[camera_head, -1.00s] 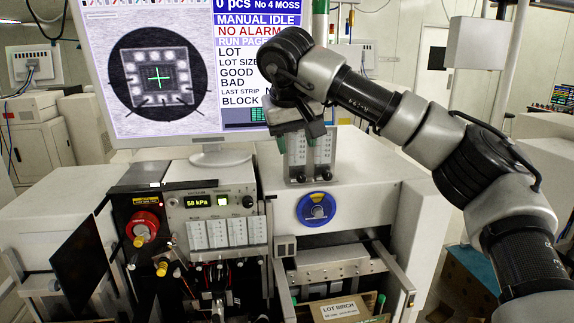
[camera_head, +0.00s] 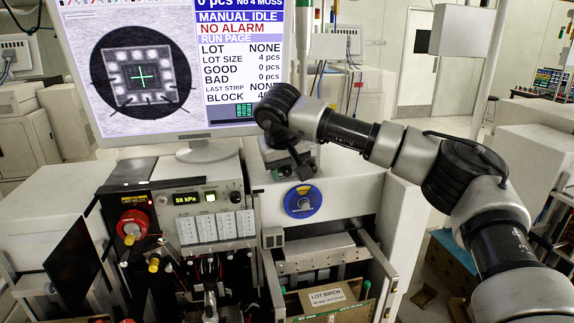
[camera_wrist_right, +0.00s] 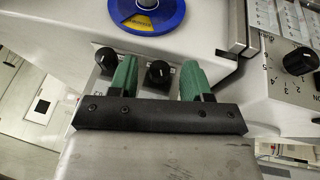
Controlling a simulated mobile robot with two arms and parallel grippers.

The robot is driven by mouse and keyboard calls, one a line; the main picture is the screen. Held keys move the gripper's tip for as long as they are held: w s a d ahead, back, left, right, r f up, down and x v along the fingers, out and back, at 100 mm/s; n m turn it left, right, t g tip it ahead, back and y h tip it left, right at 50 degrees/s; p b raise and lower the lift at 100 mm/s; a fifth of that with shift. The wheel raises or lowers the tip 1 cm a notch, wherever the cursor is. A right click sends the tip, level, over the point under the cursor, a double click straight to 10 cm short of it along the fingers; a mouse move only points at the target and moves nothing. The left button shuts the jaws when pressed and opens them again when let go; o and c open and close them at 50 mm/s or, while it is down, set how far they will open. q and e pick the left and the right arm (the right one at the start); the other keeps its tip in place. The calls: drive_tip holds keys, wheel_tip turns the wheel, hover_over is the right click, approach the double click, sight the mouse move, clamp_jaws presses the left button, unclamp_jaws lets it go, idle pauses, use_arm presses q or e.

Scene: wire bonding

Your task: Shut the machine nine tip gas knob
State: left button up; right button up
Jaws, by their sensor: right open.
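My right gripper (camera_head: 304,174) is in front of the flow meter panel above the blue wheel in the head view, and it hides most of the panel. In the right wrist view its two green fingers (camera_wrist_right: 157,68) are apart and hold nothing. One black knob (camera_wrist_right: 158,73) sits between the fingers, with gaps on both sides. A second black knob (camera_wrist_right: 105,58) is just outside the left finger, very close to it. Their labels are too small or hidden to read, so I cannot tell which is tip gas. My left gripper is not in view.
The blue wheel (camera_head: 302,202) is on the machine front just below the gripper. A pressure panel (camera_head: 197,199) reading 50 kPa and a red knob (camera_head: 132,224) stand to the left. The monitor (camera_head: 172,70) is behind. Another black dial (camera_wrist_right: 298,61) is at the right in the wrist view.

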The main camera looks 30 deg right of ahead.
drive_tip(key=shift+c, duration=1.1)
clamp_jaws()
drive_tip(key=y, duration=0.1)
drive_tip(key=y+b, duration=0.1)
drive_tip(key=shift+d+f+m+t+y, duration=0.3)
drive_tip(key=shift+d+t+y, duration=0.05)
drive_tip(key=shift+t+y, duration=0.05)
drive_tip(key=shift+y+b, duration=0.8)
drive_tip(key=shift+b, duration=0.05)
drive_tip(key=shift+r+m+t+y, duration=0.2)
drive_tip(key=shift+m+t+y, duration=0.1)
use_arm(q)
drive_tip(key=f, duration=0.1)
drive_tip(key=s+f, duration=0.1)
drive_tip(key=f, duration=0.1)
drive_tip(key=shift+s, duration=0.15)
use_arm(e)
drive_tip(key=shift+r, duration=0.1)
drive_tip(key=shift+o, duration=1.1)
unclamp_jaws()
drive_tip(key=shift+s, duration=0.1)
